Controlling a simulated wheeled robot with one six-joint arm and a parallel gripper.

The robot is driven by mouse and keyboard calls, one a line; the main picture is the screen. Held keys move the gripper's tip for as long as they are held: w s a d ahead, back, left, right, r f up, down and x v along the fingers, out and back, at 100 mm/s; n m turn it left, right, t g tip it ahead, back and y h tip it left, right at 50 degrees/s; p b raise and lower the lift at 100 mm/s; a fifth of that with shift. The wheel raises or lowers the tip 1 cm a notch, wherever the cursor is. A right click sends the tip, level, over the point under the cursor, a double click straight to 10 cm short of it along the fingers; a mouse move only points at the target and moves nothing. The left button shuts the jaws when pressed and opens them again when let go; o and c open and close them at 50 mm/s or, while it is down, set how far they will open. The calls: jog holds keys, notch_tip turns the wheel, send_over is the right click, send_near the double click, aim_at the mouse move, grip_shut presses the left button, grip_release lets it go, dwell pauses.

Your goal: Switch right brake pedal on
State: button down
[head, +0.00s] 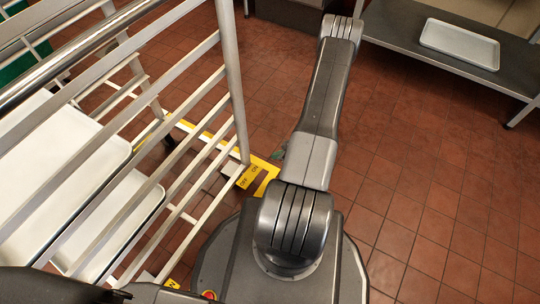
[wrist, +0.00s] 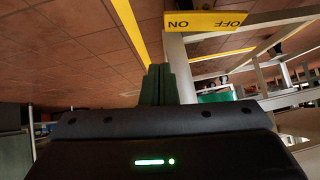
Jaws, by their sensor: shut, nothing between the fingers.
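The right brake pedal (head: 248,176) is a yellow plate marked OFF and ON at the foot of the rack's near right post in the head view. In the wrist view its yellow plate (wrist: 205,21) shows upside down at the top, with ON and OFF readable. My gripper (wrist: 160,82) has green fingers that are shut together with nothing between them. It is low, beside the pedal and apart from it in the wrist view. In the head view my arm hides most of the gripper; only a bit of green (head: 280,154) shows.
The pale metal rack (head: 232,80) with white trays (head: 60,160) fills the left. Another yellow piece (head: 172,284) shows at its lower near corner. A dark table (head: 400,22) with a light tray (head: 460,44) stands at upper right. The red tiled floor (head: 420,190) at right is clear.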

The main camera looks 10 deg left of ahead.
jog(key=shift+p+v, duration=0.35)
jog(key=shift+v, duration=1.3)
jog(key=shift+a+f, duration=0.1)
jog(key=a+f+b, duration=0.5)
jog(key=a+f, duration=0.2)
jog(key=f, duration=0.3)
jog(key=shift+w+f, duration=0.25)
jog(key=shift+f, duration=0.05)
jog(key=shift+a, duration=0.1)
